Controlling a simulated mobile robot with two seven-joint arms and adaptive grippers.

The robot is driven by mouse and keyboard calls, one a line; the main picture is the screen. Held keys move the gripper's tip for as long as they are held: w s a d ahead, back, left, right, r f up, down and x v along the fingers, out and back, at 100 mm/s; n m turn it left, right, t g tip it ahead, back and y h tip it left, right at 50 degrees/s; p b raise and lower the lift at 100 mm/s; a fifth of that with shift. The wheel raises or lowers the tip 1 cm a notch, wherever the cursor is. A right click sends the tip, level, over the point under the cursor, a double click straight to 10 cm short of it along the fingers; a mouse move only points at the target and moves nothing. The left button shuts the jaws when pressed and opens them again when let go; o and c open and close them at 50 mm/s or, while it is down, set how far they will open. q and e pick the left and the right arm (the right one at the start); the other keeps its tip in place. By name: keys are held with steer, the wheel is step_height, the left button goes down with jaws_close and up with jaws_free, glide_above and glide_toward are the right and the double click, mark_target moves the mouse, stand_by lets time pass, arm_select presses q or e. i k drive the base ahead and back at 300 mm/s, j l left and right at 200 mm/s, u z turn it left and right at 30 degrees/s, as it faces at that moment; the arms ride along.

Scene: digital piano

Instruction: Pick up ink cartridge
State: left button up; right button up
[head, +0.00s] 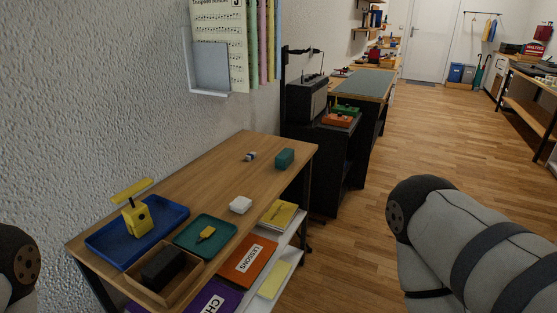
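I cannot tell for sure which thing is the ink cartridge. Small candidates lie on the wooden table (203,170). A black block (163,268) sits in an open wooden tray (194,274) at the near end. A small yellow piece (207,233) lies in a green tray (219,248). A small grey and dark piece (250,156) lies near the far end, beside a teal block (285,158). A yellow device (137,217) stands in a blue tray (105,243). Neither gripper is in view; only parts of my arms show at the left and lower right.
A white item (240,204) lies mid-table. Below, a shelf holds an orange "LESSONS" folder (240,271) and yellow pads (274,281). A textured wall with a sheet holder (211,66) borders the table's left. A black cabinet (340,165) stands beyond. Wooden floor (378,170) is open to the right.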

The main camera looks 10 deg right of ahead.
mark_target(283, 160)
steer(key=i+l+z, duration=0.5)
steer(key=i+l, duration=0.15)
steer(key=i, duration=0.1)
